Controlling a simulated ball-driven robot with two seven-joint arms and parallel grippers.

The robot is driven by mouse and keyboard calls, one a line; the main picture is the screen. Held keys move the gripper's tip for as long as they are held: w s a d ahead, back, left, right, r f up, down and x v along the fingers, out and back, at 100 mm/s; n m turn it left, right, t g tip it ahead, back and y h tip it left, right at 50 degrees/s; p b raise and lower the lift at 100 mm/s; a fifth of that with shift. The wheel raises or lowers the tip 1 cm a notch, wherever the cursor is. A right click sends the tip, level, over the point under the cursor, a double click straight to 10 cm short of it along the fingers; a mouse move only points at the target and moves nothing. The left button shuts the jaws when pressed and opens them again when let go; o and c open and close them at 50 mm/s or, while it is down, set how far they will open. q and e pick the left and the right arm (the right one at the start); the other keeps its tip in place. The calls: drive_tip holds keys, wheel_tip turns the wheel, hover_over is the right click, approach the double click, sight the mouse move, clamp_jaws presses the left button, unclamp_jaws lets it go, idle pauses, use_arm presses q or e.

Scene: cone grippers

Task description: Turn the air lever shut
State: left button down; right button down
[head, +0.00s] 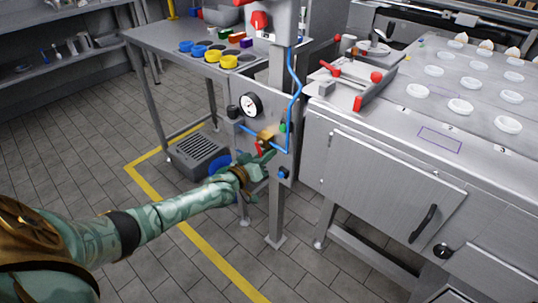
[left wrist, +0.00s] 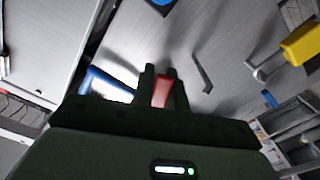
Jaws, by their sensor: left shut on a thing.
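The red air lever (head: 258,148) sits by the brass valve body (head: 265,136) on the grey upright panel (head: 279,108) in the head view. My left gripper (head: 266,154) is at the lever, its arm reaching in from the left. In the left wrist view the red lever (left wrist: 161,93) stands between the two dark fingers of my left gripper (left wrist: 163,85), which are shut on it. The gripper hides part of the lever in the head view. My right gripper does not show.
A round gauge (head: 251,105) and blue air tubing (head: 295,90) are on the panel above the valve. A steel cabinet (head: 380,180) stands close on the right. A grey vented box (head: 200,153) lies on the floor behind my arm.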

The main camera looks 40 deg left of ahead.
use_arm(q)
drive_tip(key=shift+a+f+m, duration=0.15)
drive_tip(key=shift+a+m, duration=0.35)
drive_tip(key=shift+m, duration=0.75)
drive_tip(key=shift+a+f+m, duration=0.15)
drive_tip(key=shift+a+m, duration=0.3)
drive_tip(key=shift+m, duration=0.8)
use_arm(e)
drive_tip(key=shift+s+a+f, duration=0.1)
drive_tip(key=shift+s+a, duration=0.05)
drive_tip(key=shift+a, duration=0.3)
use_arm(q)
drive_tip(key=c, duration=1.4)
unclamp_jaws()
drive_tip(key=shift+w, duration=0.1)
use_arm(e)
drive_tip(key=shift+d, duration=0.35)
use_arm(q)
drive_tip(key=shift+r, duration=0.1)
